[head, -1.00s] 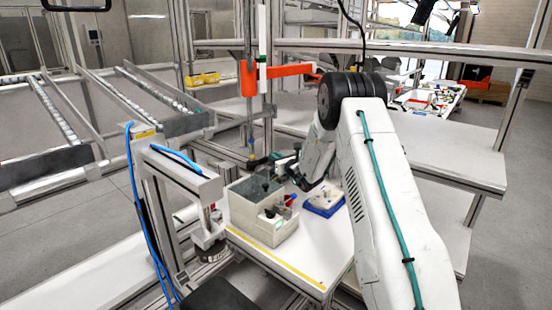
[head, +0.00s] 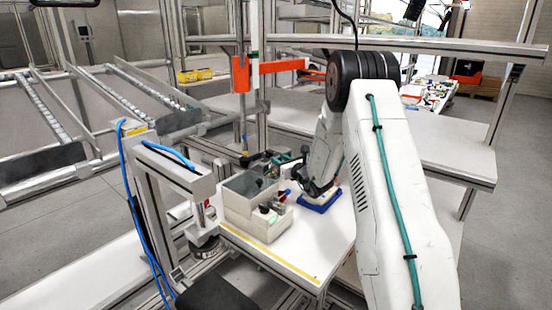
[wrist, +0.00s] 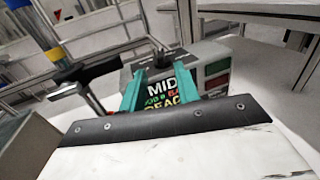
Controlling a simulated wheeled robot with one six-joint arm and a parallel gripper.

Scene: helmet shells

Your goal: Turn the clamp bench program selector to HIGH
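In the wrist view, my gripper (wrist: 160,68) has two teal fingers standing apart with nothing seen between them. Beyond them is a grey box (wrist: 206,57) with a dark display (wrist: 164,94) whose large white letters read MID, with smaller lines below partly hidden by my gripper. Green and red rectangles (wrist: 217,75) show on the box's right face. I cannot make out the selector knob or whether a finger touches the box. In the head view, my wrist hangs just above the blue-based fixture (head: 320,205), and my fingertips are not clear.
A pale open bin (head: 245,205) stands on the white table left of my wrist. A clamp frame (head: 178,172) with a blue hose stands farther left. In the wrist view, a black T-shaped part (wrist: 86,76) sits left of my fingers. The table front (head: 300,255) is clear.

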